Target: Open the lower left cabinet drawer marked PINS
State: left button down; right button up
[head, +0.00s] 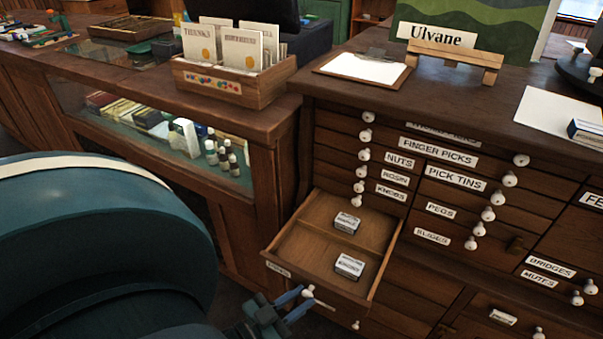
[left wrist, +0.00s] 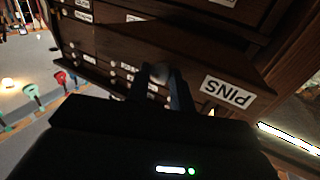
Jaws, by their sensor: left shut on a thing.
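The PINS drawer (head: 318,246) is pulled out from the lower left of the wooden cabinet, and its inside shows from above. It has a divider across it and a small labelled box in each part. Its PINS label (left wrist: 228,92) reads upside down in the left wrist view. My left gripper (head: 303,298) is at the drawer's front, shut on its white knob (left wrist: 160,72). The label on the drawer front is too slanted to read in the head view. My right gripper is not in view.
Closed drawers with white knobs and labels such as NUTS (head: 400,160) and PEGS (head: 440,210) surround the open one. A glass display counter (head: 85,92) adjoins on the left. A card box (head: 232,88), clipboard (head: 362,68) and Ulvane sign (head: 437,36) stand on top.

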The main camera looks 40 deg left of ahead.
pick_arm(q)
jog(key=shift+d, duration=0.1)
jog(key=c, duration=1.2)
grip_release()
jog(key=shift+c, duration=0.2)
jog(key=s+a, duration=0.2)
jog(key=s, duration=1.1)
